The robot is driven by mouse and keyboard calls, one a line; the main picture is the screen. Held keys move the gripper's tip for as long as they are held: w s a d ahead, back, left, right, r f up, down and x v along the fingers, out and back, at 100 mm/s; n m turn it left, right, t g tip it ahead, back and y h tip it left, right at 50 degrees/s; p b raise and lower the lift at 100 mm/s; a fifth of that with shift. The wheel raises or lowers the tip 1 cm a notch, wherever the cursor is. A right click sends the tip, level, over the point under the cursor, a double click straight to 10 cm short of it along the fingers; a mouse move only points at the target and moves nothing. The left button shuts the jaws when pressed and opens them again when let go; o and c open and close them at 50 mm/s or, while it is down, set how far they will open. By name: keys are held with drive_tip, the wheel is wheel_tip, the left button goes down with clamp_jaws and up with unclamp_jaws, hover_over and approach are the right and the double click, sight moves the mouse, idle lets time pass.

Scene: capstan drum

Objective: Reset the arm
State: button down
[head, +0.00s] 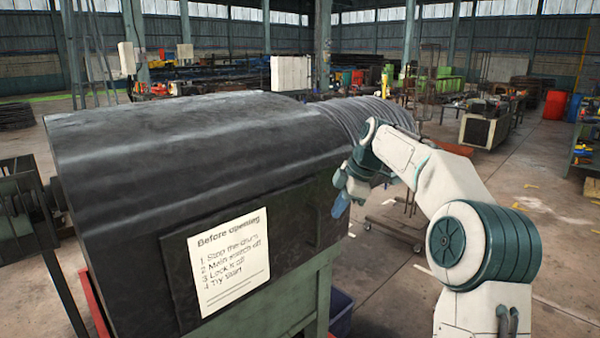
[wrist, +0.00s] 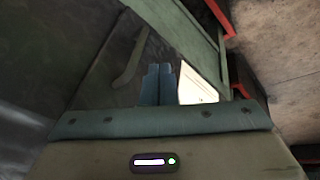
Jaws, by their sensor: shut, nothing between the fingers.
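My gripper (head: 340,205) points down beside the right end of a large black cover (head: 190,140) in the head view. In the wrist view its blue fingers (wrist: 157,84) stand side by side, shut and empty. My arm reaches in from the right and bends over toward the machine. Grey rope (head: 362,115) is wound on a drum at the right end of the cover, partly hidden by my wrist. In the wrist view a green frame beam (wrist: 185,35) runs above and to the right of the fingers.
A paper notice headed "Before opening" (head: 229,260) is on the front of the machine. A dark blue bin (head: 340,312) stands on the floor below my gripper. A low wheeled cart (head: 398,230) stands behind my arm. Open floor (head: 390,310) lies in front.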

drive_tip(key=s+d+f+m+h, duration=0.1)
drive_tip(key=s+f+m, duration=0.2)
drive_tip(key=s, duration=0.9)
drive_tip(key=s+d+f+m+h, duration=0.1)
drive_tip(key=s+f+m, duration=0.3)
drive_tip(key=s+m, duration=0.5)
drive_tip(key=s+d+f+m+t+h, duration=0.1)
drive_tip(key=s+m, duration=0.5)
drive_tip(key=s, duration=1)
wheel_tip(320, 180, down, 3)
drive_tip(key=shift+s+d+r+h, duration=0.15)
drive_tip(key=shift+s+d+h, duration=0.1)
drive_tip(key=shift+d+h, duration=0.2)
